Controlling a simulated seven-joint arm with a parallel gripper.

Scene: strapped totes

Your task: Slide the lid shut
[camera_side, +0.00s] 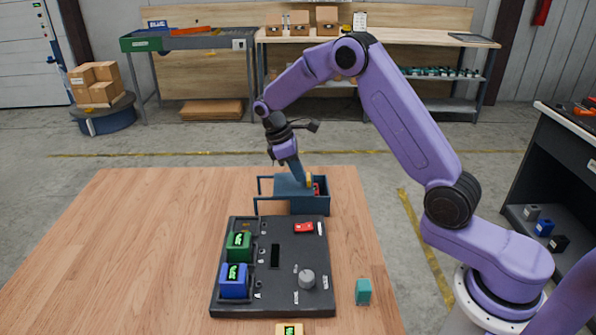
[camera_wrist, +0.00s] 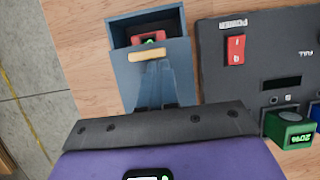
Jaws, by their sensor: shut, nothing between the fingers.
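The dark blue tote (camera_side: 310,204) stands at the table's far edge, with two rails reaching out to the left. Its blue-grey lid (camera_side: 287,187) covers part of the top and juts left along the rails. A yellow strip (camera_side: 309,180) crosses the lid's leading edge; it also shows in the wrist view (camera_wrist: 150,55). Past that edge the tote is open, and a red block (camera_wrist: 149,38) with a green display is inside. My gripper (camera_side: 300,181) is shut and empty, pointing down at the lid just behind the strip. I cannot tell whether the fingertips touch it.
A black panel (camera_side: 285,285) lies in front of the tote, with a green block (camera_side: 238,247), a blue block (camera_side: 233,281), a red switch (camera_side: 304,227) and a grey knob (camera_side: 307,279). A teal block (camera_side: 363,291) stands right of it. The table's left side is clear.

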